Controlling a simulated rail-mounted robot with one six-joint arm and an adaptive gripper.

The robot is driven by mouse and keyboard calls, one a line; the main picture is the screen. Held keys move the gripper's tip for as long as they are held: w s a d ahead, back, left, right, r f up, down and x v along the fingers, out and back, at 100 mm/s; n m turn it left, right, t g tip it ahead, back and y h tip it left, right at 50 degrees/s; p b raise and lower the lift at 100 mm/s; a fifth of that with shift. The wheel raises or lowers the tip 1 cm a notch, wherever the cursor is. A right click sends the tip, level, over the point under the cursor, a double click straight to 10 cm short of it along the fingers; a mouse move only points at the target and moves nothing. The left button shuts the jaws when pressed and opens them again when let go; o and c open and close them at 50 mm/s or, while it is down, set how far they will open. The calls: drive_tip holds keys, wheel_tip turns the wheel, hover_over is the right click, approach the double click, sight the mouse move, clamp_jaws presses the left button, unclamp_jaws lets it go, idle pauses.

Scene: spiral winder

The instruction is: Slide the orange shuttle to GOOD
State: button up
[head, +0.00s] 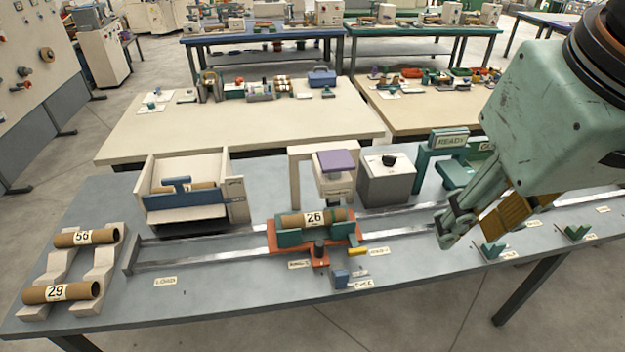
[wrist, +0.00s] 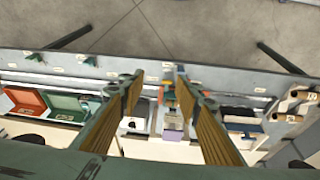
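The orange shuttle (head: 271,238) sits on the metal rails (head: 205,256) near the middle of the bench, under the purple-topped press (head: 337,160). Its green cradle holds a brown tube marked 26 (head: 312,217). My gripper (head: 462,232) is above the bench to the right of the shuttle, apart from it. In the wrist view my gripper (wrist: 159,76) is open and empty, with the shuttle (wrist: 168,94) showing small between the fingers. A green sign (head: 450,140) seems to read READY. A sign beside it is mostly hidden by my arm; no GOOD label is readable.
Tubes 56 (head: 86,237) and 29 (head: 62,291) lie on a rack at left. A cream bin (head: 190,207) and a grey box (head: 387,180) stand behind the rails. A yellow handle (head: 358,251) and blue block (head: 341,279) are near the shuttle. Small green brackets (head: 492,249) stand at right.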

drive_tip(key=w+a+f+n+g+h+p, duration=0.15)
drive_tip(key=w+n, duration=0.35)
drive_tip(key=w, duration=0.7)
drive_tip(key=n+g+h+p, duration=0.1)
drive_tip(key=n+h+p, duration=0.15)
drive_tip(key=n, duration=0.65)
hover_over(318, 242)
drive_tip(key=s+d, duration=0.3)
wheel_tip(318, 242, down, 15)
drive_tip(key=y, duration=0.1)
drive_tip(key=w+a+f+n+h+p, duration=0.1)
drive_tip(key=a+f+n, duration=0.3)
drive_tip(key=a+f, duration=0.4)
drive_tip(key=shift+w+f+n+p, duration=0.35)
drive_tip(key=shift+w+f, duration=0.2)
drive_tip(key=shift+f, duration=1.55)
drive_tip(key=shift+f+g, duration=0.15)
drive_tip(key=shift+g, duration=0.1)
drive_tip(key=shift+d+b+x, duration=0.2)
drive_tip(key=shift+b+x, duration=0.8)
drive_tip(key=shift+x, duration=5.8)
drive_tip(key=shift+c, duration=0.2)
